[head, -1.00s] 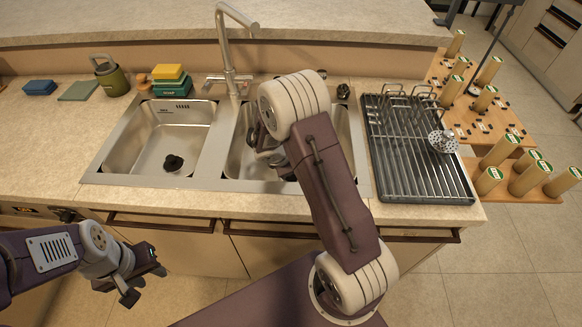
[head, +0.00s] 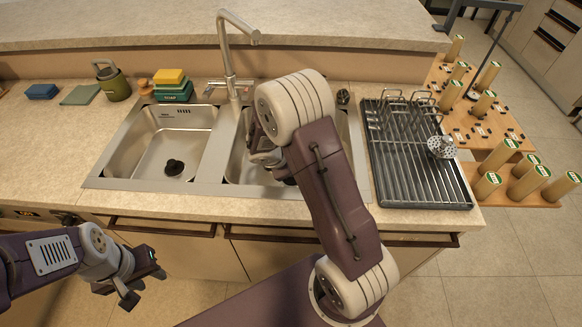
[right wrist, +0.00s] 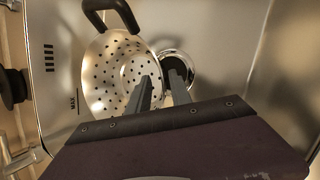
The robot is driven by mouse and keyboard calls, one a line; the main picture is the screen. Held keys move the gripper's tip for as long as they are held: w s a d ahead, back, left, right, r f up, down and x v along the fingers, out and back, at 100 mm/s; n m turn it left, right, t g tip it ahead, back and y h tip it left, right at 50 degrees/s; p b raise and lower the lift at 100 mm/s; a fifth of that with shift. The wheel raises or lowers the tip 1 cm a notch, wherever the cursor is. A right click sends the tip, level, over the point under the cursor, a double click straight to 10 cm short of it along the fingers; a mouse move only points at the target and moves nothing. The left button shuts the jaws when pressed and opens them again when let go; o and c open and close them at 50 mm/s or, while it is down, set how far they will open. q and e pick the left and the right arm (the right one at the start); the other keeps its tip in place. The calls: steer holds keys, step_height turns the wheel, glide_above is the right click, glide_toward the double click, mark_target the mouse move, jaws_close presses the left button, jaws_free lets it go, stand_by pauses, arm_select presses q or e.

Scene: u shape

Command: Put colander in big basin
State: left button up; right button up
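The steel colander (right wrist: 112,72) with a black handle (right wrist: 112,14) is inside the right-hand basin (head: 238,170) in the right wrist view. In the head view my right arm hides most of it. My right gripper (right wrist: 160,76) is down in this basin. Its two fingers are apart, one in front of the colander's bowl and one just outside its rim, near the drain (right wrist: 179,70). My left gripper (head: 142,284) is open and empty, in front of the counter at the lower left.
The left-hand basin (head: 147,150) holds only its black drain. The faucet (head: 232,75) stands behind the sink.

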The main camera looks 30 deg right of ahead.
steer(key=p+v, duration=0.1)
steer(key=v, duration=0.7)
steer(key=shift+p, duration=0.35)
steer(key=shift+s+a+r, duration=0.1)
steer(key=shift+a, duration=0.05)
